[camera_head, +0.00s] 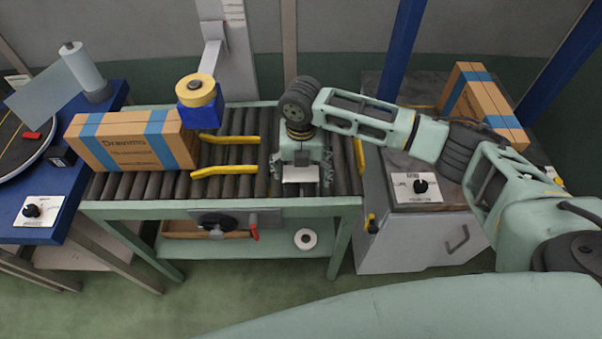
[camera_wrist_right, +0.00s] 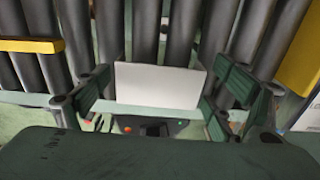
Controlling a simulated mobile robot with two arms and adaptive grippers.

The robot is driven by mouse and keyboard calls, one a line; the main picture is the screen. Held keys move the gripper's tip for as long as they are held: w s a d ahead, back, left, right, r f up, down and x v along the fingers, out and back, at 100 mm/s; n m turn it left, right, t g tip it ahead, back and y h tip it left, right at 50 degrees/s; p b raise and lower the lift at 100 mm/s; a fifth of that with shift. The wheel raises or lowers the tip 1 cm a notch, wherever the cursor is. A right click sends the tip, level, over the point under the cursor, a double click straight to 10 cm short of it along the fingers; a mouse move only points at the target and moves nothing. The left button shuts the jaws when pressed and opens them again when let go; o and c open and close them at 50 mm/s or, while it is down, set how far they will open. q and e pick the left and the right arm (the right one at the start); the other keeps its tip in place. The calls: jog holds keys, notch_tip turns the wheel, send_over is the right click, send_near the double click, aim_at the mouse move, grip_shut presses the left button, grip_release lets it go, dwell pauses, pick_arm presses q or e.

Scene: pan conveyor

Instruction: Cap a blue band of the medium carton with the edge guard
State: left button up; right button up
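A brown carton (camera_head: 130,147) with blue bands lies at the left end of the roller conveyor (camera_head: 235,187). Another brown carton (camera_head: 483,103) with blue bands stands at the back right, partly behind my right arm. I cannot tell by name which is the medium one. My right gripper (camera_head: 299,172) points down over the right part of the conveyor. It is shut on a white edge guard (camera_head: 300,176), whose pale face (camera_wrist_right: 160,86) spans between the fingers in the right wrist view. The guard is well apart from both cartons. My left gripper is not in view.
Yellow guide rails (camera_head: 226,170) lie over the rollers between the left carton and my right gripper. A blue block with a yellow tape roll (camera_head: 195,90) stands behind. A blue table (camera_head: 52,205) adjoins at left, a grey cabinet (camera_head: 410,240) at right.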

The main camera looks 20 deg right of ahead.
jog(key=c, duration=0.6)
jog(key=shift+o, duration=0.2)
jog(key=shift+r, duration=0.15)
